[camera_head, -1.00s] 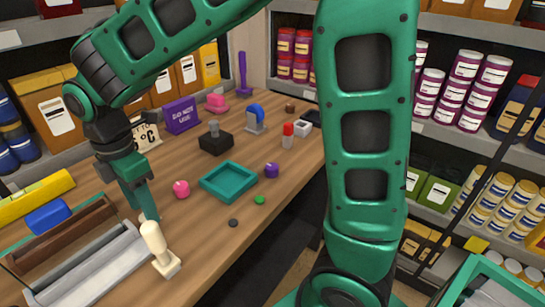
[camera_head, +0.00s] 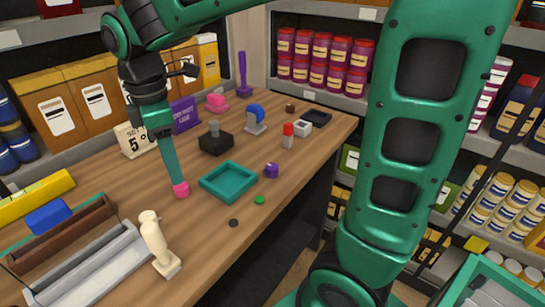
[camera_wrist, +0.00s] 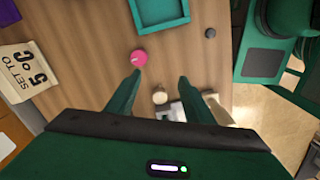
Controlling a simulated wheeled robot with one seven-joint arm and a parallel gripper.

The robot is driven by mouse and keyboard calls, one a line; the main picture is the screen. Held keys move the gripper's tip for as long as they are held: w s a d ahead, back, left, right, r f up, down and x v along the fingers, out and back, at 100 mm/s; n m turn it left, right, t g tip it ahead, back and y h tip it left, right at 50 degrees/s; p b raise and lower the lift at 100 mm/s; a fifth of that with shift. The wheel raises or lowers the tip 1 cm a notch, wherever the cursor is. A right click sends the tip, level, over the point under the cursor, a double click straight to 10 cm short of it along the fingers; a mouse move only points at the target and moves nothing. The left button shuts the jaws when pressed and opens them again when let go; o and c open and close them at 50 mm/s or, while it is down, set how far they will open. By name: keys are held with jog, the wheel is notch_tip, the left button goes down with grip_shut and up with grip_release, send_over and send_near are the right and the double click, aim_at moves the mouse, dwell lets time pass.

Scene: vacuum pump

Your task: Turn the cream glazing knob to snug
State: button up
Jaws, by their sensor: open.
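The cream glazing knob (camera_head: 153,239) is a pale, rounded upright piece on a square base, at the near edge of the wooden bench beside a grey tray. In the wrist view the cream knob (camera_wrist: 160,97) shows between my fingers, partly cut off by my gripper body. My gripper (camera_head: 178,186) reaches down over the bench, behind and to the right of the knob, apart from it. In the wrist view my gripper (camera_wrist: 159,77) has its two fingers spread with nothing held. A pink round piece (camera_wrist: 138,58) lies close to one fingertip; contact cannot be told.
A teal tray (camera_head: 206,182), a purple piece (camera_head: 271,170), a green disc (camera_head: 260,200) and a dark disc (camera_head: 233,223) lie to the right. A sign (camera_head: 138,141) reading 5 stands behind. The grey tray (camera_head: 108,273) is left of the knob.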

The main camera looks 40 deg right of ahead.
jog(key=s+d+f+m, duration=0.1)
jog(key=s+d+m, duration=0.3)
jog(key=d, duration=0.6)
jog(key=s+d+f+m, duration=0.2)
jog(key=s+d+m, duration=0.3)
jog(key=d+m, duration=0.4)
jog(key=shift+s+d+m, duration=0.2)
jog(key=shift+d+m, duration=0.1)
jog(key=shift+d, duration=0.55)
